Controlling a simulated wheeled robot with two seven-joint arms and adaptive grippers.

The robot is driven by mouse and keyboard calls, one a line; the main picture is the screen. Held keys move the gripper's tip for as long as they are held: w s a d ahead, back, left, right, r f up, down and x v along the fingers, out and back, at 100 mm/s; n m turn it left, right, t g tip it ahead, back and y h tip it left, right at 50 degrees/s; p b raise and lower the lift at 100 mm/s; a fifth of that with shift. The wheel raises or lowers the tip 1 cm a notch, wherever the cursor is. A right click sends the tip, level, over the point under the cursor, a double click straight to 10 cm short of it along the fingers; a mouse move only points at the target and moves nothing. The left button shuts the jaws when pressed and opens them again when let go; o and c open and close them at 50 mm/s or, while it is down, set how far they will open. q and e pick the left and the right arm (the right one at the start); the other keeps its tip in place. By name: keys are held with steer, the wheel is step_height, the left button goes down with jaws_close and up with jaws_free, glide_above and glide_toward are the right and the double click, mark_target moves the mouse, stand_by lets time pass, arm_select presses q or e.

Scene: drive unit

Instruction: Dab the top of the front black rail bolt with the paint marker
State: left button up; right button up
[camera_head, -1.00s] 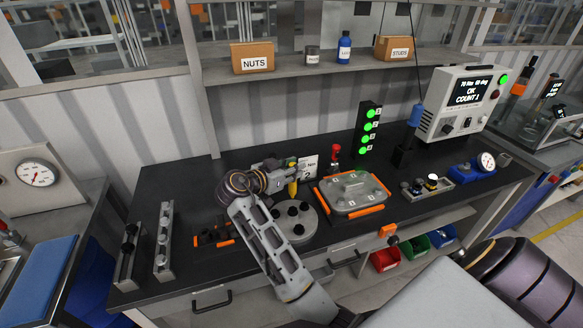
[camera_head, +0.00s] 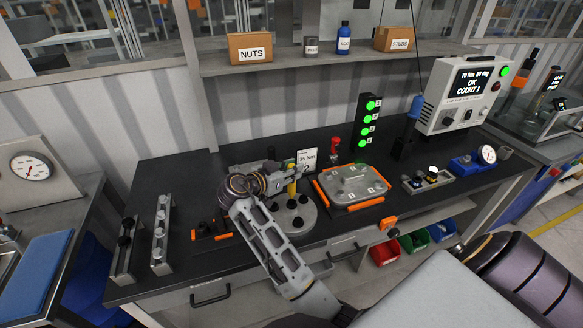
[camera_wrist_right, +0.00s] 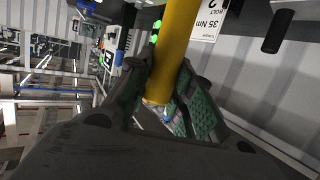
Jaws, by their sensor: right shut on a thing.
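The yellow paint marker (camera_head: 292,187) is in my right gripper (camera_head: 284,180), shut on it, with the marker roughly upright above the round grey plate that bears several black bolts. The right wrist view shows the yellow marker (camera_wrist_right: 174,50) between the fingers with green pads (camera_wrist_right: 190,108). Whether its tip touches anything cannot be told. My left gripper is not in view.
A grey rail (camera_head: 160,240) stands beside the black rail. The round plate (camera_head: 310,222) is partly behind my right arm. A dark tray with orange edging (camera_head: 210,240) lies between rails and arm. The grey cover plate (camera_head: 350,186) lies right. A 35 Nm card (camera_head: 307,160) stands behind.

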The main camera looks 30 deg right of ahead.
steer(key=shift+f, duration=0.2)
stand_by(0.5)
steer(key=shift+f+b, duration=0.2)
steer(key=shift+b, duration=0.25)
steer(key=shift+f+b, duration=0.25)
steer(key=shift+b, duration=0.15)
steer(key=shift+f, duration=0.15)
stand_by(0.6)
steer(key=shift+w+a+f+b, duration=0.1)
steer(key=shift+b, duration=0.75)
stand_by(2.2)
steer(key=shift+r, duration=0.2)
